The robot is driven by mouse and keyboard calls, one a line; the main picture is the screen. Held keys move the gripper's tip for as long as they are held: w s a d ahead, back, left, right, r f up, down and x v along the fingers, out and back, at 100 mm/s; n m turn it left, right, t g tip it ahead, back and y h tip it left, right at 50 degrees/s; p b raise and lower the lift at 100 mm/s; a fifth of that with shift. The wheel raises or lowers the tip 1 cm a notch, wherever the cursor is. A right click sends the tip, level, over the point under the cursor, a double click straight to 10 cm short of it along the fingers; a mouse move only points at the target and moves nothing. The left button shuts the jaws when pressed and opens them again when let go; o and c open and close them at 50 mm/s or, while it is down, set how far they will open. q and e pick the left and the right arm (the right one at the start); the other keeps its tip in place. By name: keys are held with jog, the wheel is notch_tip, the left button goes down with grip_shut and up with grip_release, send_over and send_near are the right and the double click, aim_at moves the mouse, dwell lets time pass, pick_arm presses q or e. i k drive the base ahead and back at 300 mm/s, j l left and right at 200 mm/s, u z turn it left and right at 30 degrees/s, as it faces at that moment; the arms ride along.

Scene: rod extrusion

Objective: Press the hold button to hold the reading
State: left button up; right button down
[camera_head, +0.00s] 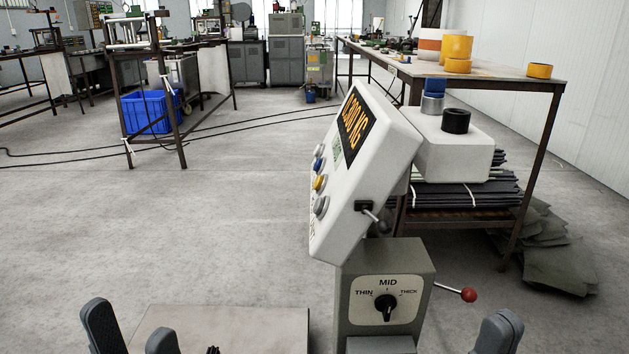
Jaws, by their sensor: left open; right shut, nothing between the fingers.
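A white scale-like head (365,180) stands tilted in the middle, its face turned left and seen at a steep angle. Its dark display (356,124) shows orange digits ending in KG. Below it is a row of round buttons, with a blue one (318,163), a yellow one (319,182) and a grey one (321,206). Their labels are too small to read, so I cannot tell which is hold. My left gripper (133,336) is open and empty at the bottom left, well apart from the buttons. My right gripper (499,331) is shut at the bottom right, partly cut off.
A grey-green box (387,284) under the head carries a THIN/MID/THICK knob (386,307). A lever with a red ball (469,295) sticks out right. A workbench (500,76) with tape rolls stands behind right. The floor left of the head is clear.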

aim_at(318, 181)
jog(key=j+z, duration=0.2)
jog(key=j, duration=0.75)
jog(key=j+z, duration=0.25)
jog(key=j, duration=0.75)
jog(key=j+z, duration=0.2)
jog(key=j, duration=0.8)
jog(key=k, duration=0.05)
